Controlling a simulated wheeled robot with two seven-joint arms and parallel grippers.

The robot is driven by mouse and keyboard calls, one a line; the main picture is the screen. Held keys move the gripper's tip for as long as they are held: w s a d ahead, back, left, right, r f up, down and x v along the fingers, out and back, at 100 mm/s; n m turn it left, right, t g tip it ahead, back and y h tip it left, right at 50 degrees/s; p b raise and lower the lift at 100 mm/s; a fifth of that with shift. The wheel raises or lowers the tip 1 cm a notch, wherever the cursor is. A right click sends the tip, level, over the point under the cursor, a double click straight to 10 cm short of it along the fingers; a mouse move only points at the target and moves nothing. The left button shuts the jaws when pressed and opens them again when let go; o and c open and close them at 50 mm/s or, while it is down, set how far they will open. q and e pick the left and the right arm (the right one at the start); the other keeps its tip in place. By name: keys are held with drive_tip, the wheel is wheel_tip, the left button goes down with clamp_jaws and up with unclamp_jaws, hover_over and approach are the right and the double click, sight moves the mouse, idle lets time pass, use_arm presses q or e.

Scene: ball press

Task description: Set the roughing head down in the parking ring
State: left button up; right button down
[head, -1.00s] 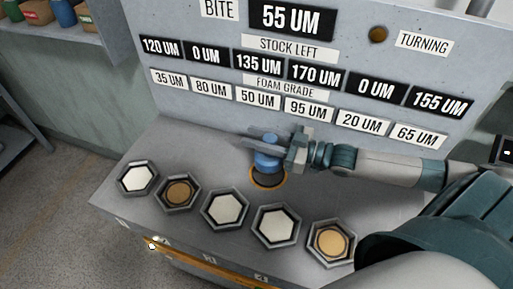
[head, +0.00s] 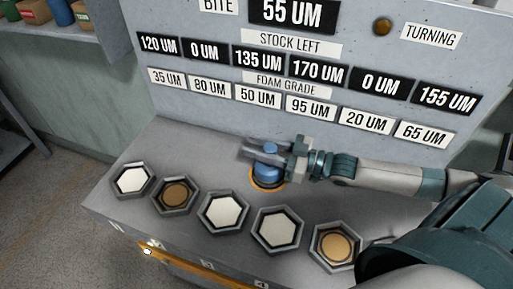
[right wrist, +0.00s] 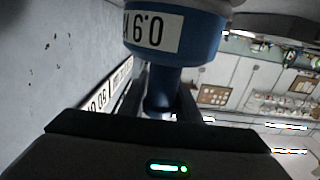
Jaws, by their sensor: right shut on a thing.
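The roughing head (head: 267,173) is a blue round piece with a narrower neck on top. My right gripper (head: 268,151) is shut on its neck, reaching in from the right. The head is upright over the orange-rimmed parking ring (head: 266,187), low at the ring; I cannot tell whether it touches the bottom. In the right wrist view the blue head (right wrist: 178,35) carries a white label reading 0.9, and its neck is between the fingers. My left gripper is not in view.
Several hexagonal cups stand along the front of the grey bench, with white pads (head: 224,211) and tan discs (head: 335,246). The upright panel (head: 215,25) with number plates rises behind. An orange bar (head: 190,265) runs along the bench front.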

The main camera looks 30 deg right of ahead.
sight(275, 152)
drive_tip(key=shift+r, duration=0.1)
drive_tip(key=c, duration=1.3)
unclamp_jaws()
drive_tip(key=shift+f, duration=0.2)
drive_tip(key=shift+r, duration=0.1)
drive_tip(key=shift+b+v, duration=0.55)
drive_tip(key=shift+v, duration=5.5)
